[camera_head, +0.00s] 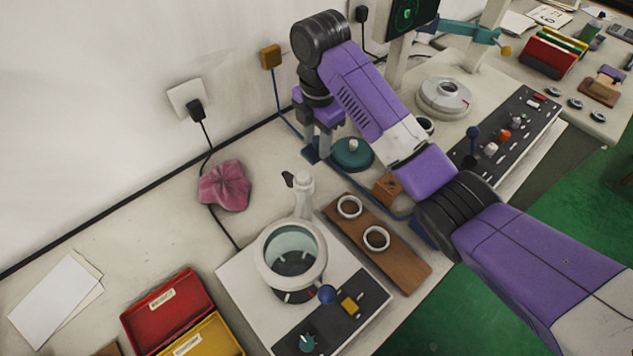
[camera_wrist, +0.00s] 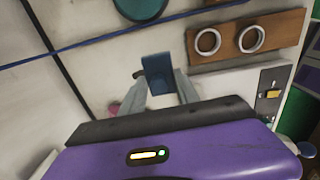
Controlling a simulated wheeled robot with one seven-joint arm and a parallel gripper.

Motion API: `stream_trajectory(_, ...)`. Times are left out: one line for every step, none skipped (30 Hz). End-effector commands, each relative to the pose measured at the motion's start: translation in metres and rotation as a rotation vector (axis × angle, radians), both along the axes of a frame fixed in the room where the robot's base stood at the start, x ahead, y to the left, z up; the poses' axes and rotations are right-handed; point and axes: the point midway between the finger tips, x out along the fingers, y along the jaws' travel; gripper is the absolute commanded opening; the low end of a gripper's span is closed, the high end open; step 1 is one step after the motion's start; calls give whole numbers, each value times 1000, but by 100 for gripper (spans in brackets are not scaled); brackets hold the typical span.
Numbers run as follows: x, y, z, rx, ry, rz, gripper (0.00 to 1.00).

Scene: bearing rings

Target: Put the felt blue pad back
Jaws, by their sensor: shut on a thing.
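The blue pad (camera_wrist: 157,72) is held upright between the two grey fingers of my gripper (camera_wrist: 161,88) in the wrist view. In the head view my gripper (camera_head: 318,140) points down at the back of the bench, left of the round teal pad (camera_head: 352,154). The blue pad also shows there as a dark blue piece (camera_head: 311,154) at the fingertips. Whether it touches the bench is unclear.
A brown board (camera_head: 402,263) with two white rings stands in front, beside a magnifier device (camera_head: 292,254). A blue cable (camera_head: 278,105) runs past my gripper. A pink cloth (camera_head: 224,187) lies left. My arm hides part of the bench.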

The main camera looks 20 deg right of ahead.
Motion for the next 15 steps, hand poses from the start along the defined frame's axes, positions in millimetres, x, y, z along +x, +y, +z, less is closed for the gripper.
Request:
stream_trajectory(0,2,-19,3,1,0,0)
stream_trajectory(0,2,-26,3,1,0,0)
stream_trajectory(-1,0,-28,1,3,-1,0)
stream_trajectory(-1,-1,-33,0,4,-2,0)
stream_trajectory(-1,-1,-39,0,3,-2,0)
stream_trajectory(-1,-1,-47,0,4,-2,0)
stream_trajectory(-1,0,-54,0,4,-2,0)
stream_trajectory(-1,0,-59,0,4,-2,0)
stream_trajectory(-1,0,-66,0,3,-1,0)
stream_trajectory(-1,0,-71,-1,3,-1,0)
stream_trajectory(-1,0,-75,-1,2,-1,0)
stream_trajectory(-1,0,-80,-1,2,-1,0)
stream_trajectory(0,0,-83,0,1,-1,0)
stream_trajectory(0,0,-85,0,0,-1,0)
stream_trajectory(0,-1,-87,0,0,-1,0)
